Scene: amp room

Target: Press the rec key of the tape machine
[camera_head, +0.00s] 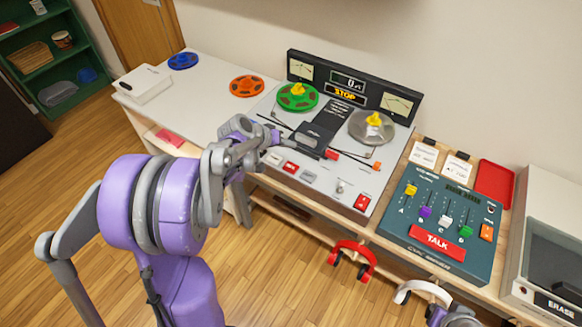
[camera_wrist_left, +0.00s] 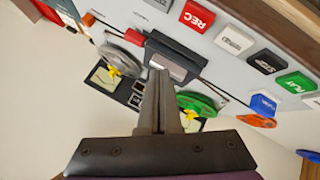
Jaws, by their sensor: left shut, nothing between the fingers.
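The tape machine (camera_head: 330,188) stands on the bench, with a green reel (camera_head: 298,97) and a grey reel (camera_head: 371,127). Its display reads STOP. The red rec key (camera_head: 291,167) is in the front key row; its label reads clearly in the left wrist view (camera_wrist_left: 197,16), top centre. My left gripper (camera_head: 281,138) is shut and empty, over the machine behind the key row. In the wrist view its fingertips (camera_wrist_left: 158,72) point towards the dark tape-head block (camera_wrist_left: 172,60), away from the rec key. My left gripper hides some keys in the head view. My right gripper's fingers cannot be made out.
Pale keys flank the rec key; black stop (camera_wrist_left: 265,62) and green play (camera_wrist_left: 295,82) keys follow. Another red button (camera_head: 362,202) sits at the machine's right front. A mixer with a TALK key (camera_head: 437,243) stands right. Orange (camera_head: 246,86) and blue (camera_head: 183,61) reels lie left.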

